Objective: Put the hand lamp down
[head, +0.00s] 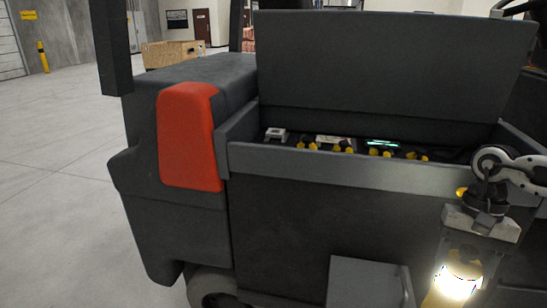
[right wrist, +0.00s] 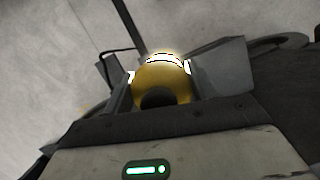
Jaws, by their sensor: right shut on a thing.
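The hand lamp (head: 458,281) is lit, with a bright white glow, at the lower right of the head view. My right gripper (head: 463,258) points down and is shut on it, in front of the dark vehicle's side. In the right wrist view the lamp (right wrist: 163,85) shows as a yellow rounded body with a dark end and a glowing white band, between the two fingers of my right gripper (right wrist: 162,76). The lamp's lower end is cut off by the head view's bottom edge. My left gripper is not in view.
A dark grey vehicle (head: 290,215) with a red corner panel (head: 188,137) fills the middle. Its compartment is open under a raised lid (head: 385,65), showing yellow caps (head: 380,152) inside. A grey step-like box (head: 368,283) juts out below. Bare floor (head: 60,170) lies left.

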